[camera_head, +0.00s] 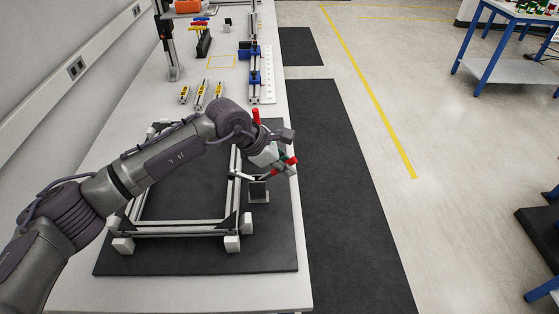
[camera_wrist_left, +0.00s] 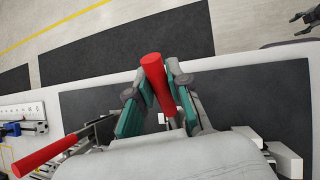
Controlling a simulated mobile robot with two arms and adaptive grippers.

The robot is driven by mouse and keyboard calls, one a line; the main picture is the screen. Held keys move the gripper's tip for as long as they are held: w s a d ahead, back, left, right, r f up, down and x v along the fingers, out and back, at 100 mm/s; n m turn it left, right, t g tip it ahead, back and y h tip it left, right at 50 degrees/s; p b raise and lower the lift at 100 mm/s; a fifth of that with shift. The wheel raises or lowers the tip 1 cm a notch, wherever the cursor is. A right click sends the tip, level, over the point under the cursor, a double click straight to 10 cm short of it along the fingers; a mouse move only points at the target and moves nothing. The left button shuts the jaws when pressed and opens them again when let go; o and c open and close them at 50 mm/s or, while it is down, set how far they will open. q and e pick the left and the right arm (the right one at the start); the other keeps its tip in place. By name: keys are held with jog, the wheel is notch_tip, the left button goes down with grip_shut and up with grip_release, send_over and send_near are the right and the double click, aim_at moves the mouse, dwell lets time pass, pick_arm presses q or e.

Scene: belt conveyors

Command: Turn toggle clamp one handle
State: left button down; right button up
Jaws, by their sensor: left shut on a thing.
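My left gripper (camera_head: 284,162) is at the right side of a metal profile frame (camera_head: 180,229). It is shut on a red clamp handle (camera_head: 291,161). In the left wrist view the red handle (camera_wrist_left: 155,75) stands between the teal finger pads (camera_wrist_left: 155,105), its end sticking out past them. A second red handle (camera_head: 256,116) points up farther back and shows at the lower left of the wrist view (camera_wrist_left: 45,155). The clamp bodies are mostly hidden by my gripper. My right gripper (camera_wrist_left: 302,20) shows small at the top right of the wrist view, its fingers apart.
The frame lies on a dark mat (camera_head: 120,262) on a white table (camera_head: 75,288). Yellow-labelled pieces (camera_head: 201,93) and a rail with blue blocks (camera_head: 254,75) stand farther back. Open floor with dark mats (camera_head: 350,200) lies to the right.

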pick_arm(q)
jog(key=shift+w+d+f+y+b, duration=0.1)
jog(key=shift+d+f+y+b, duration=0.25)
jog(key=shift+f+y, duration=0.05)
jog(key=f+y+b, duration=0.2)
jog(key=y+b, duration=0.1)
jog(key=d+f+y+b, duration=0.1)
jog(key=f+y+b, duration=0.1)
jog(key=y+b, duration=0.1)
jog(key=shift+d+m, duration=0.1)
jog(key=shift+m, duration=0.3)
jog(key=shift+f+y+b, duration=0.2)
jog(key=shift+y+b, duration=0.3)
jog(key=shift+b, duration=0.05)
jog(key=c, duration=1.1)
grip_release()
jog(key=v, duration=1.2)
jog(key=shift+d, duration=0.1)
